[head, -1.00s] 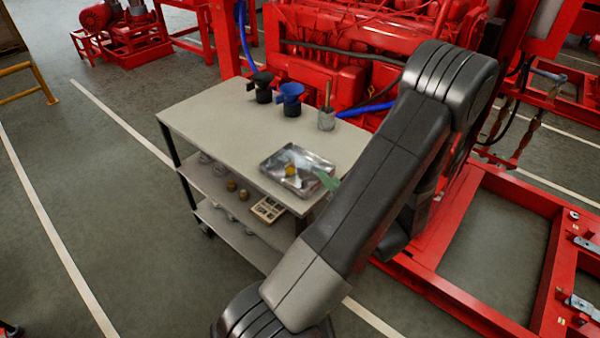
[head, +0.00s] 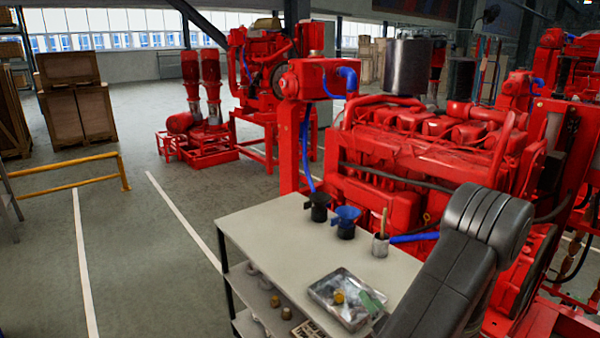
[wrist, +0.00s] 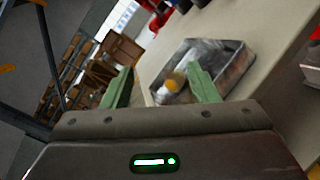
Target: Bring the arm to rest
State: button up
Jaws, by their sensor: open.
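My arm (head: 462,262) shows at the lower right of the head view, bent at a dark rounded joint. My gripper shows in the wrist view (wrist: 158,88), with its two green fingers apart and nothing between them. Behind the fingers in the wrist view is the metal tray (wrist: 243,52) on the cart top, with a yellow-orange item (wrist: 172,84) in it. In the head view the tray (head: 318,291) lies near the cart's front edge, and a green shape at its right side may be a fingertip. My arm hides the cart's right end.
A red diesel engine (head: 420,150) stands close behind. A yellow rail (head: 75,180) is at left. The floor (head: 140,260) left of the cart is clear.

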jog(key=p+x, duration=0.1)
jog(key=x, duration=0.6)
jog(key=shift+w+a+p, duration=0.15)
jog(key=shift+w+p, duration=0.1)
jog(key=shift+p, duration=0.15)
notch_tip(320, 180, up, 3)
jog(key=shift+p, duration=0.8)
